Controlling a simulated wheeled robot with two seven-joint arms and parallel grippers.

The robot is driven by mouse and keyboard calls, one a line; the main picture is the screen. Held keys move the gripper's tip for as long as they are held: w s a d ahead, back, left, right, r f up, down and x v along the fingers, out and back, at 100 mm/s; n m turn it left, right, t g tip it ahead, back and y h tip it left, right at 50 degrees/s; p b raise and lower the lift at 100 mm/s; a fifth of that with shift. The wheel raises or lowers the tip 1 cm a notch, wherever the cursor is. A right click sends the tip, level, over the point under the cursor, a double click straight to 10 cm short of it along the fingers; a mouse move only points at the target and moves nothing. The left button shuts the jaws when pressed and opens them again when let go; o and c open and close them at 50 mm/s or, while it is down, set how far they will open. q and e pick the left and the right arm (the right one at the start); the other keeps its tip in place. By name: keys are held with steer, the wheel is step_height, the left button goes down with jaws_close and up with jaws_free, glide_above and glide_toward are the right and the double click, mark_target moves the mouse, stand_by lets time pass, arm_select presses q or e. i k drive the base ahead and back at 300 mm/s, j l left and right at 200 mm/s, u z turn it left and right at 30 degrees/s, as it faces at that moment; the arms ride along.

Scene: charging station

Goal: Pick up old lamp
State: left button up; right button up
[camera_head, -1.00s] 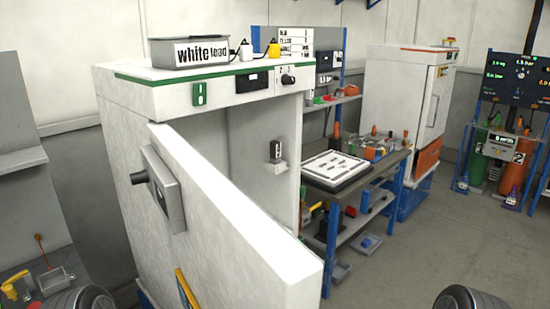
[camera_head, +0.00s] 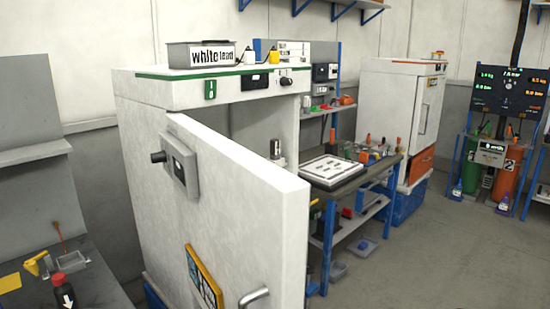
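No object can be surely told as the old lamp. A small fitting with a dark and silver upper part (camera_head: 276,149) shows inside the white cabinet (camera_head: 145,120), by its right inner wall. Its lower part is hidden behind the cabinet door, and I cannot tell whether it is the lamp. The cabinet door (camera_head: 240,190) stands open toward me, with a metal handle (camera_head: 254,299) at the bottom of the picture. Neither of my grippers is in view.
A grey box labelled "white lead" (camera_head: 205,55) stands on the cabinet. A dark bench (camera_head: 95,285) with a black red-capped bottle (camera_head: 68,291) is at the lower left. A workbench with a white tray (camera_head: 332,169) stands right of the cabinet. Open floor (camera_head: 430,250) lies at the right.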

mark_target(274, 143)
steer(key=k, duration=0.6)
steer(key=u, duration=4.65)
steer(key=k+l+u, duration=0.1)
steer(key=k, duration=0.9)
steer(key=k+l+u, duration=0.1)
steer(key=k, duration=0.95)
steer(key=k+l+u, duration=0.15)
steer(key=k+u, duration=0.75)
steer(key=k+j+u, duration=0.15)
steer(key=k+u, duration=0.9)
steer(key=u, duration=1.5)
